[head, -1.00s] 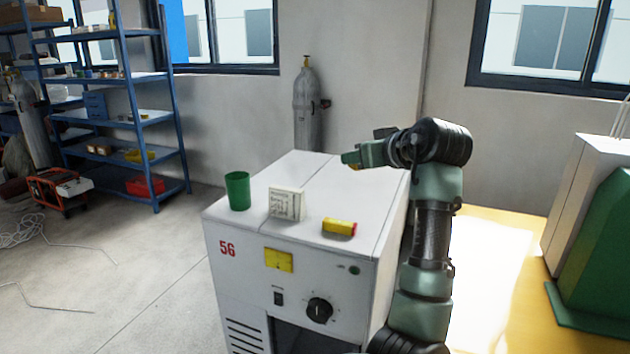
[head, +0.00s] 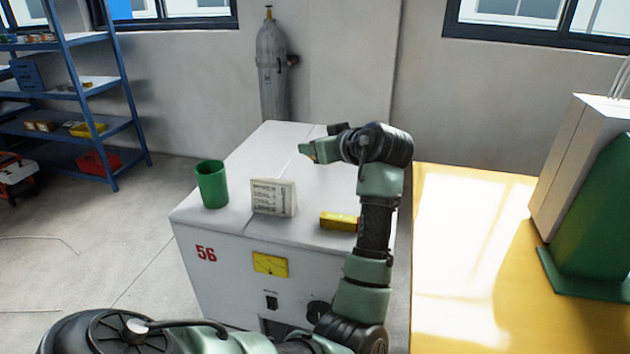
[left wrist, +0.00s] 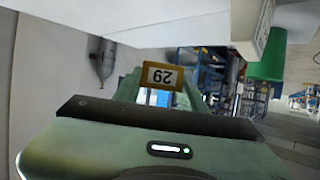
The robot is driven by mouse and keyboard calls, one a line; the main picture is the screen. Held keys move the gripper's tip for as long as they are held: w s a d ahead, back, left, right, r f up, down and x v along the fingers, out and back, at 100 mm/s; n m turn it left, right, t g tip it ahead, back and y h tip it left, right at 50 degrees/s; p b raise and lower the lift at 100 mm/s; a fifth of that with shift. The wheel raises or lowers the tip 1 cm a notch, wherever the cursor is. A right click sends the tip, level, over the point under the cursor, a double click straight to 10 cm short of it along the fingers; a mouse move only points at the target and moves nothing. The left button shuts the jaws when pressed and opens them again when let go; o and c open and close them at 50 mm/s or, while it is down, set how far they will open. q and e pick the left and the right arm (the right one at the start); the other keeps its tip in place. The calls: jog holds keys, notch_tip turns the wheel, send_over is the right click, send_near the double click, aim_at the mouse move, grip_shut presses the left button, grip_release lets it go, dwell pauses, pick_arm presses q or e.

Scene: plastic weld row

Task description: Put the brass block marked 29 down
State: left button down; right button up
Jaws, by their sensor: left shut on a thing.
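My left gripper (head: 310,151) is shut on the brass block marked 29 (left wrist: 160,76). In the left wrist view the block sits between the fingers, with its pale label and number upside down. In the head view the block is almost wholly hidden by the fingers. The gripper appears over the rear part of the white cabinet top (head: 240,182), marked 56; its height above it is hard to tell. My right gripper is not in view.
On the cabinet top stand a green cup (head: 211,184), a small lettered white box (head: 272,197) and a yellow and red block (head: 338,221), which my forearm partly covers. A grey gas cylinder (head: 272,75) stands behind. The top's left rear is clear.

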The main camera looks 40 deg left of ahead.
pick_arm(q)
jog(key=p, duration=0.1)
send_over(316, 198)
jog(key=f, duration=0.6)
jog(key=shift+s+a, duration=0.1)
jog(key=shift+a, duration=0.1)
jog(key=shift+d+f+p, duration=0.25)
jog(key=shift+f+p, duration=0.05)
jog(key=shift+f, duration=0.2)
jog(key=f+p, duration=0.1)
jog(key=f, duration=0.3)
jog(key=shift+a+f, duration=0.2)
jog(key=shift+d+f, duration=0.1)
jog(key=shift+d, duration=0.05)
jog(key=shift+f, duration=0.2)
jog(key=c, duration=0.8)
grip_release()
jog(key=shift+r, duration=0.2)
